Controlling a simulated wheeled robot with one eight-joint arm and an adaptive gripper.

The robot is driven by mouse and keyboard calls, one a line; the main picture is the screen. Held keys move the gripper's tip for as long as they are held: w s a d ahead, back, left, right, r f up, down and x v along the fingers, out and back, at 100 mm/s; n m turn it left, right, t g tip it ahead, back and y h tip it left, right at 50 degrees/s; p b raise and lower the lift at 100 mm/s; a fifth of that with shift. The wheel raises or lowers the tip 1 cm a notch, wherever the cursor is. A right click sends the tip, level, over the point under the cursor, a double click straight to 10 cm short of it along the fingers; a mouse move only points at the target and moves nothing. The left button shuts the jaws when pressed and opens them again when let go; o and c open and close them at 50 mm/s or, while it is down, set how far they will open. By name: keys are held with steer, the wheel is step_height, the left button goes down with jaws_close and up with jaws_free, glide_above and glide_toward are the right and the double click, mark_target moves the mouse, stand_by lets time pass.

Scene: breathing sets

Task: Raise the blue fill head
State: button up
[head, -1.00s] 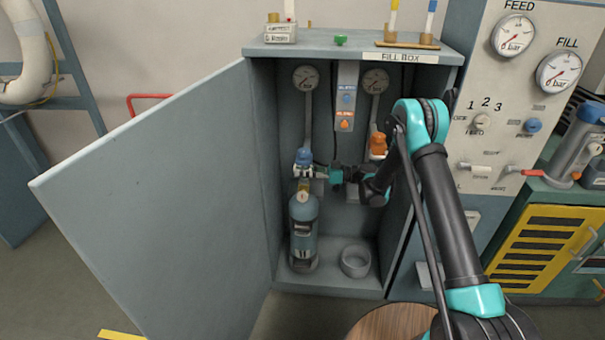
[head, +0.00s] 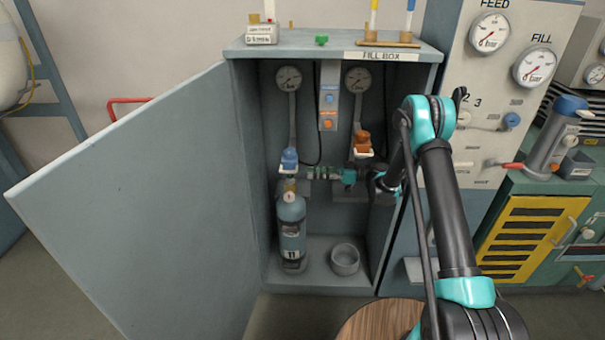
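The blue fill head (head: 289,159) hangs at the left inside the open fill box (head: 237,52), under the left gauge. A blue-grey cylinder (head: 291,236) marked 11 stands upright directly below it; its valve top is close to the head, and I cannot tell whether they touch. My gripper (head: 312,173) reaches in from the right and points left, at about the height of the head's lower edge. A small gap seems to separate its tips from the head. The fingers are too small to show whether they are open or shut.
An orange fill head (head: 362,143) hangs at the right, behind my arm's reach. A control strip with blue and orange buttons (head: 328,110) is between the gauges. An empty ring holder (head: 345,259) sits on the box floor. The open door (head: 130,200) bounds the left.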

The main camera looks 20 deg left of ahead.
mark_target(281, 172)
steer(key=shift+v, duration=0.85)
steer(key=s+a+n, duration=0.1)
steer(key=a, duration=0.3)
steer(key=s+a+n, duration=0.1)
steer(key=a+n, duration=0.1)
steer(key=a, duration=0.3)
steer(key=s+a+n, duration=0.1)
steer(key=a, duration=0.4)
steer(key=shift+s+a+n, duration=0.2)
steer(key=shift+s+n, duration=0.05)
steer(key=shift+n, duration=0.05)
jaws_close()
